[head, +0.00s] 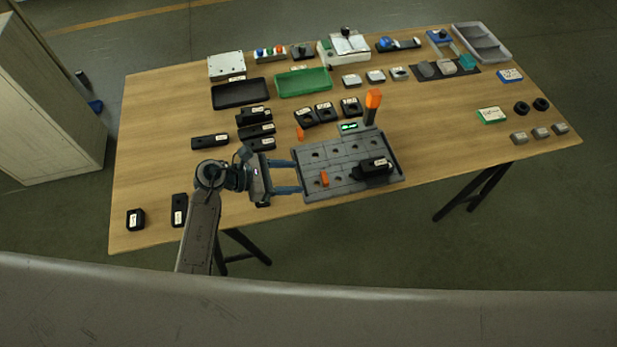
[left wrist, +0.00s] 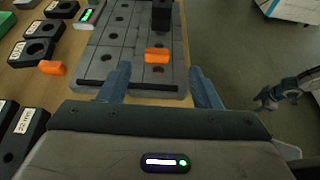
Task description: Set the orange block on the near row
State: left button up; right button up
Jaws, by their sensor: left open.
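A small orange block (head: 325,179) sits on the near part of the grey plate with holes (head: 340,147), close to its front edge. In the left wrist view, the orange block (left wrist: 157,55) is just beyond my fingertips, between their lines, and not gripped. My left gripper (head: 302,176) is open and empty at the plate's left edge; its fingers (left wrist: 160,72) also show in the left wrist view. A second orange piece (head: 299,134) lies on the table left of the plate. What looks like part of my right arm (left wrist: 282,92) shows at the right; its jaws are unclear.
A black block (head: 372,168) stands on the plate's right part. An orange-topped dark post (head: 371,105) stands at its far edge. Several black blocks (head: 259,131) lie left of the plate. A green tray (head: 303,82) is farther back.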

pick_arm(q)
jog(key=shift+v, duration=1.55)
